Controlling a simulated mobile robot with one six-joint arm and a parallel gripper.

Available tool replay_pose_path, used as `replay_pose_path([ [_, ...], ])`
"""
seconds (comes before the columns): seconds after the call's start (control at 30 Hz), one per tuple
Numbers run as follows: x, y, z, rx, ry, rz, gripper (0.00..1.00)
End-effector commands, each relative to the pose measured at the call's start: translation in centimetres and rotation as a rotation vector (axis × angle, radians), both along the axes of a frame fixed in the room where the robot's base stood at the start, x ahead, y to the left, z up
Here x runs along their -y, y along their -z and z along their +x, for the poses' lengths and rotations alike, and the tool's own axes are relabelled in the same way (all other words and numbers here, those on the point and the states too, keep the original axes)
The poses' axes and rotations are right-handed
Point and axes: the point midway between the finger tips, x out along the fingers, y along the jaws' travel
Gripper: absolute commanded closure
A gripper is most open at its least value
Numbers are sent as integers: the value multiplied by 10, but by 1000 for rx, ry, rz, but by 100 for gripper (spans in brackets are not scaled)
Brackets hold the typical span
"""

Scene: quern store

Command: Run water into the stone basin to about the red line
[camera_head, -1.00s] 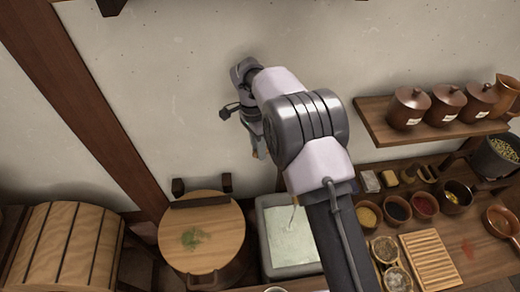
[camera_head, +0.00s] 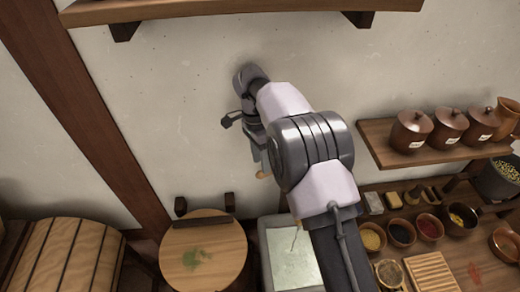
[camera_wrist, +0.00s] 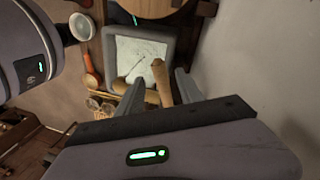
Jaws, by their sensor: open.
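The grey square stone basin (camera_head: 268,262) stands below my arm in the head view, with a pale, light surface inside it. It also shows at the top of the wrist view (camera_wrist: 109,60). A thin line crosses its inside; I cannot tell if it is a water stream. I cannot make out a red line. My gripper (camera_head: 262,168) is open near the wall, above the basin. In the wrist view my gripper (camera_wrist: 158,92) has a tan wooden piece (camera_wrist: 160,78) between its fingers, and I cannot tell if they touch it.
A round wooden lid (camera_head: 205,255) lies left of the basin, beside a slatted barrel (camera_head: 65,255). Spice bowls (camera_head: 401,233) and a slatted board (camera_head: 432,272) are on the counter at right. A shelf (camera_head: 400,160) holds lidded jars. Another shelf (camera_head: 240,8) is above.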

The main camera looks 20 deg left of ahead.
Motion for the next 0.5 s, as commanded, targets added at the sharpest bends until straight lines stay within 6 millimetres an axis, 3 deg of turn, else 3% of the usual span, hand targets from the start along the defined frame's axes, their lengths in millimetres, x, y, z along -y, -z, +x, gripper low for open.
replay_pose_path([
  [0.1,-6,-38,5,3,0,2,56],
  [0.23,-9,-65,9,1,0,1,56],
  [0.5,-11,-78,10,0,0,0,56],
])
